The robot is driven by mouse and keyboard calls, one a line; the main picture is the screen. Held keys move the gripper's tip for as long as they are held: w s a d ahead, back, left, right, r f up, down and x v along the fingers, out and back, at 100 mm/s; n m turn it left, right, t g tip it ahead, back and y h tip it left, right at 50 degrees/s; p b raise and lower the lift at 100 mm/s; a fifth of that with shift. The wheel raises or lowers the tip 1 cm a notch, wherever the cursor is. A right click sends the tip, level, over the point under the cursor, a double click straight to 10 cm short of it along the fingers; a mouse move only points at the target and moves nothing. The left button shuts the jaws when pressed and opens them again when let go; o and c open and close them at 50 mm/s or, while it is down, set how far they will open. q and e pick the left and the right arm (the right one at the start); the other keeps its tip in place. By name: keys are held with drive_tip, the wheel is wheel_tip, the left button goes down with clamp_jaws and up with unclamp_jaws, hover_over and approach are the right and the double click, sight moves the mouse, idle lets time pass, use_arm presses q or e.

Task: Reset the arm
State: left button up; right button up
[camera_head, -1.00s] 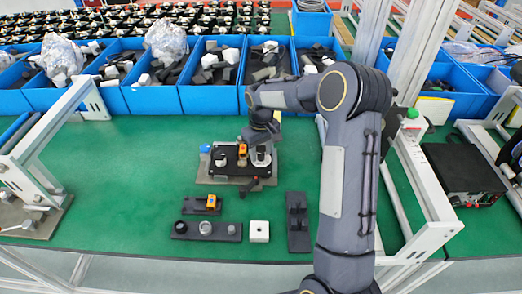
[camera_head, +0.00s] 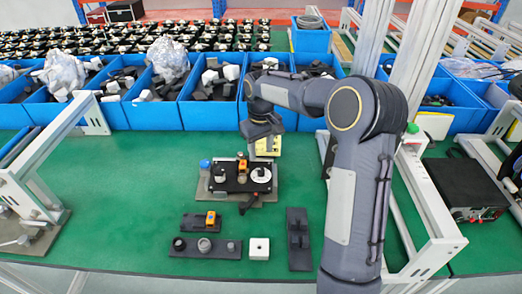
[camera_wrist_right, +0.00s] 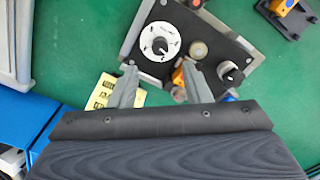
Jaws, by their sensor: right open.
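My right gripper (camera_wrist_right: 160,88) is open and empty, its two fingers spread above the near edge of the black coder fixture in the right wrist view. In the head view my right arm reaches in from the right, and its gripper (camera_head: 262,142) hangs above the back of the fixture. The black fixture (camera_head: 232,184) sits on a grey plate and carries a white dial (camera_head: 261,174), an orange part (camera_head: 242,166) and a knob. The dial also shows in the right wrist view (camera_wrist_right: 158,42). My left gripper is not in view.
Blue bins (camera_head: 210,112) with foam pieces line the back of the green table (camera_head: 120,180). In front lie a black holder row (camera_head: 230,248), a white block (camera_head: 259,248) and a black stand (camera_head: 298,262). A black box (camera_head: 466,188) and metal frame stand right.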

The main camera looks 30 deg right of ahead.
drive_tip(key=s+a+r+m+t+y, duration=0.1)
drive_tip(key=s+a+r, duration=0.2)
drive_tip(key=s, duration=0.4)
drive_tip(key=s+a+r+t+y, duration=0.1)
drive_tip(key=s+a+r+t, duration=0.1)
drive_tip(key=s, duration=0.6)
drive_tip(key=s+a+r+m+t+y, duration=0.1)
drive_tip(key=s+a+r, duration=0.2)
drive_tip(key=s, duration=0.4)
drive_tip(key=s+a+f+t, duration=0.1)
drive_tip(key=s+a+f, duration=0.2)
drive_tip(key=s, duration=0.4)
drive_tip(key=shift+a+f+t+y, duration=0.2)
drive_tip(key=shift+a+t+y, duration=0.1)
drive_tip(key=shift+a+y, duration=0.1)
